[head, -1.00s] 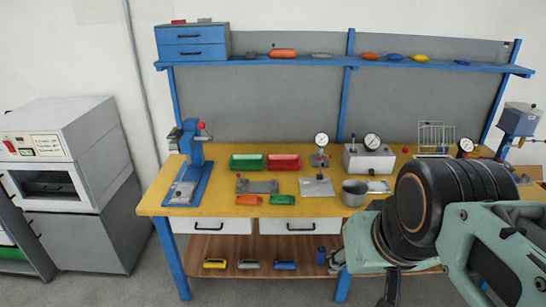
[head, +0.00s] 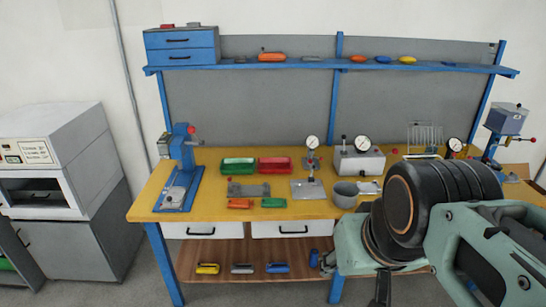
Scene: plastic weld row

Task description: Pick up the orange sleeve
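Several orange pieces are in the head view, and I cannot tell which is the sleeve. One orange piece (head: 240,203) lies on the yellow bench top, left of a green piece (head: 273,202). A larger orange piece (head: 272,57) and a smaller orange one (head: 360,59) lie on the blue upper shelf. My gripper (head: 381,290) shows only in part at the bottom edge, below my arm and in front of the bench, apart from all these pieces. Its fingers are dark and cut off by the frame, so its opening is hidden.
The yellow bench (head: 145,208) carries a blue press (head: 181,165), green (head: 238,166) and red (head: 275,164) bins, dial gauges and a grey pot (head: 345,194). A wooden lower shelf (head: 225,255) holds several small pieces. A grey oven (head: 60,150) stands left. My arm hides the bench's right front.

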